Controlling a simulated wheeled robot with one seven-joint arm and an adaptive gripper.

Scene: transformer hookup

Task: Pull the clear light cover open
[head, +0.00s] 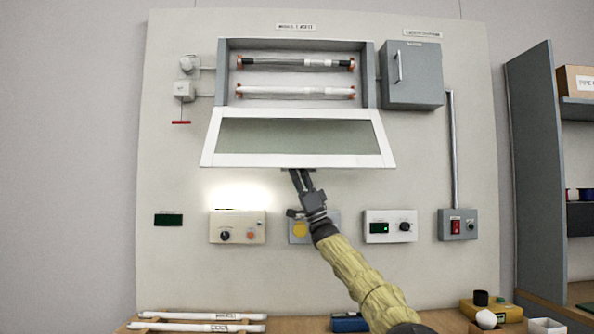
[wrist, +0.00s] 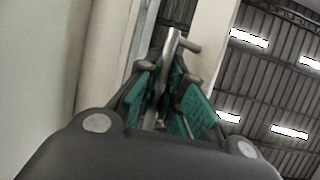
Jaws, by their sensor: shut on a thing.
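The clear light cover (head: 300,160) has a white frame around a greenish see-through panel. In the head view it hangs tilted outward below the open light box (head: 371,75), with its lower edge toward me. My gripper (head: 299,178) is at the middle of that lower edge, shut on a small handle there. The wrist view shows the green finger pads (wrist: 180,105) closed around a thin metal bar (wrist: 171,60), with a pale frame edge (wrist: 215,40) beside them. Two tubes show inside the box: a dark-banded one (head: 296,63) above and a white one (head: 295,91) below.
A grey cabinet (head: 412,76) is right of the box. Below are a lit cream control box (head: 237,227), a white meter box (head: 390,226) and a grey switch box (head: 458,224). Spare tubes (head: 195,328) lie on the bench at lower left. A shelf (head: 535,180) stands at right.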

